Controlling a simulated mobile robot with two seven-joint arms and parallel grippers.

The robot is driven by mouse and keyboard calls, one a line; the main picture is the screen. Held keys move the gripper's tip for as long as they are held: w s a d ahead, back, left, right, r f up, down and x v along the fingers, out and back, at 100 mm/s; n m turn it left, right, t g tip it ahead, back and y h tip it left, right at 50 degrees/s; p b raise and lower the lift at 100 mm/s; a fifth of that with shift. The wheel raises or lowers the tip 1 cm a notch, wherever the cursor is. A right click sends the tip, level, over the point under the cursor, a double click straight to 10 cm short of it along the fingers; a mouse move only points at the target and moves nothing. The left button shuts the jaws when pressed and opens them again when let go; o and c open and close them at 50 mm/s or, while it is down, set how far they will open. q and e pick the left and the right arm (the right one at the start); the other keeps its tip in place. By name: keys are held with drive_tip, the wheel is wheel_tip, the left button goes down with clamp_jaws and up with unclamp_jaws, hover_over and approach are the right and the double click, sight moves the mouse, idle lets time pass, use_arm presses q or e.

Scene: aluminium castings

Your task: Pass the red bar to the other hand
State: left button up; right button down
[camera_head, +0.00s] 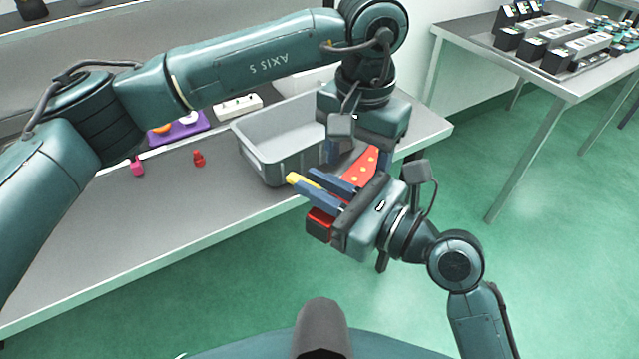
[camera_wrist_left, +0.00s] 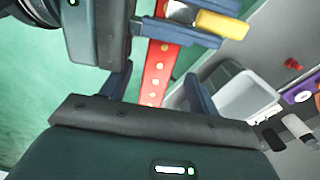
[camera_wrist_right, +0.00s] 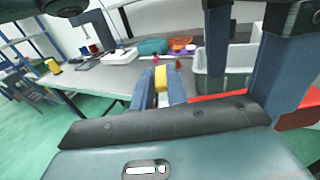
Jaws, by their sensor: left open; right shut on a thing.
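The red bar (camera_head: 366,163) has a row of yellow dots and is held in the air in front of the table. My right gripper (camera_head: 312,181) is shut across it, and a red end shows below its fingers. A yellow piece (camera_wrist_left: 222,25) and something whitish show at the right fingertips; how they join the bar is unclear. My left gripper (camera_head: 358,157) is open and points down over the dotted part. In the left wrist view the bar (camera_wrist_left: 155,80) runs between the spread left fingers. In the right wrist view red (camera_wrist_right: 222,97) shows beside the right finger.
A grey bin (camera_head: 270,150) stands on the table (camera_head: 90,240) just behind the grippers. Another table (camera_head: 560,82) with black-and-grey parts stands at right.

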use_arm(q)
wheel_tip(320, 180, up, 4)
drive_tip(key=shift+f, duration=0.2)
drive_tip(key=s+d+f+n+g+h, duration=0.1)
drive_tip(key=s+d+n+g+h, duration=0.1)
drive_tip(key=s+d+h, duration=0.3)
wheel_tip(320, 180, up, 6)
drive_tip(key=n+t+h, duration=0.2)
drive_tip(key=n+h, duration=1.5)
drive_tip(key=n, duration=0.6)
hover_over(355, 179)
drive_tip(key=w+d, duration=0.1)
drive_tip(key=d, duration=0.3)
drive_tip(key=w+a+f+n+t+y, duration=0.35)
drive_tip(key=a+f+n+t, duration=0.4)
drive_tip(key=n, duration=0.85)
drive_tip(key=w+a+f+n+t+y, duration=0.35)
drive_tip(key=a+n+t, duration=0.6)
drive_tip(key=n, duration=0.65)
drive_tip(key=s+a+f+n+g+y, duration=0.3)
drive_tip(key=s+f+n+y, duration=0.2)
drive_tip(key=s+f+n, duration=0.4)
drive_tip(key=s+a+f+n+g+y, duration=0.3)
drive_tip(key=s+f+n+y, duration=0.3)
drive_tip(key=f, duration=1.1)
drive_tip(key=s+n, duration=0.4)
drive_tip(key=s, duration=0.2)
drive_tip(key=shift+s+a+f+y, duration=0.2)
drive_tip(key=shift+s+f+y, duration=0.1)
drive_tip(key=shift+f, duration=0.1)
